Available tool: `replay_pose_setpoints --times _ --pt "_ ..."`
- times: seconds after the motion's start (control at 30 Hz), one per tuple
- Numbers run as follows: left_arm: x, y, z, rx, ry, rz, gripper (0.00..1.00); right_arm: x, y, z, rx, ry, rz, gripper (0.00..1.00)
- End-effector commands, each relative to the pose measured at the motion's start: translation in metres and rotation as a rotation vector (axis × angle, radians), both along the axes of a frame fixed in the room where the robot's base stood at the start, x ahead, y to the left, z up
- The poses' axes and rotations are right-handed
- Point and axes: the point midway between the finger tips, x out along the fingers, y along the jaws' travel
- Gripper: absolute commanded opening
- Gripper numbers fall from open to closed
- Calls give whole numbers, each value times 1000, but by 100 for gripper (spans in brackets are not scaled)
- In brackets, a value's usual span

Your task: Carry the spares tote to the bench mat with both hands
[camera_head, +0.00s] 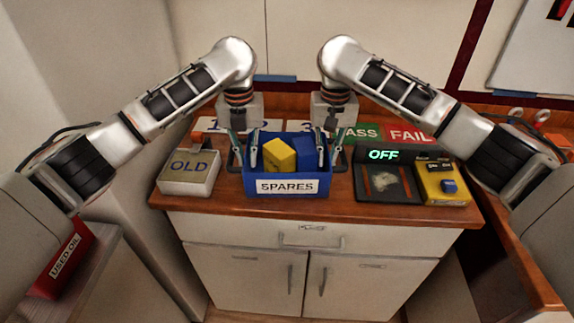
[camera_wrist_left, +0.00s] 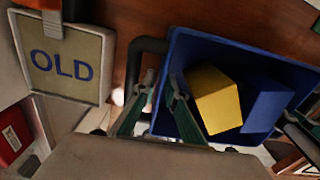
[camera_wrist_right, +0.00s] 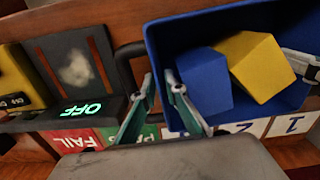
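The spares tote (camera_head: 288,186) is a blue open box with a white SPARES label, standing on the wooden bench top. It holds a yellow block (camera_head: 280,155) and a blue block (camera_head: 306,152). A dark handle sticks out on each side. My left gripper (camera_head: 245,150) is open at the tote's left side; in the left wrist view its fingers (camera_wrist_left: 162,82) are apart near the handle (camera_wrist_left: 134,70) and tote wall. My right gripper (camera_head: 325,150) is open at the right side; its fingers (camera_wrist_right: 158,82) are apart near the other handle (camera_wrist_right: 122,65). I cannot make out a bench mat.
A box marked OLD (camera_head: 189,170) stands left of the tote. A dark tester (camera_head: 388,184) with a green OFF sign and a yellow box (camera_head: 442,184) stand right. PASS and FAIL plates (camera_head: 408,134) lie behind. A red USED OIL bin (camera_head: 62,262) is at lower left.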

Motion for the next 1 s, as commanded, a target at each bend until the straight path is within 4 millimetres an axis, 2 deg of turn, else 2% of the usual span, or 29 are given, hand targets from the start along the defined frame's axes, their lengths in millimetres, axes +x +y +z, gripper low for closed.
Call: replay_pose_setpoints --times 0.07,0.13,0.67,1.0 --pt "0 0 0 0 0 0 12 0 0 0 0 0 0 12" --pt "0 0 0 0 0 0 0 0 0 0 0 0 0 0" --pt "1 0 4 -1 -2 0 0 1 0 4 0 -3 0 0" --pt "1 0 26 0 -7 1 0 1 0 26 0 -7 0 0"
